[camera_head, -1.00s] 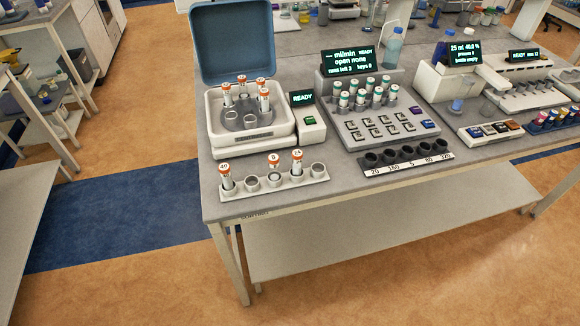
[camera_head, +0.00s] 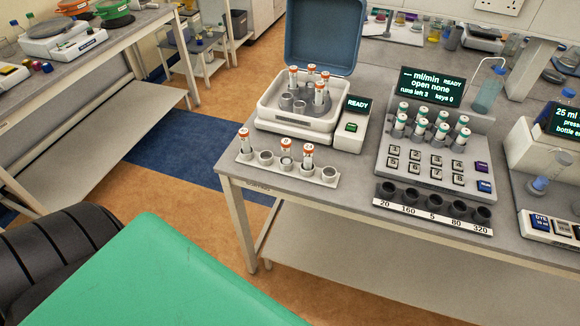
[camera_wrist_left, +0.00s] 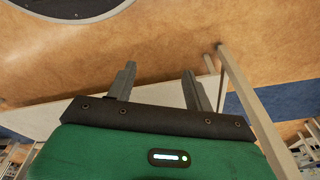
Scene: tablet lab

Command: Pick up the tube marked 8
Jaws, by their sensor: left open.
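The tube marked 8 (camera_head: 286,152) has an orange-red cap with a white top. My right gripper is not in view.
Behind the rack stands a centrifuge (camera_head: 297,122) with its blue lid (camera_head: 325,40) raised and capped tubes inside. A keypad device (camera_head: 435,165) with several teal-capped tubes is to its right. Open floor (camera_head: 180,205) lies left of the bench.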

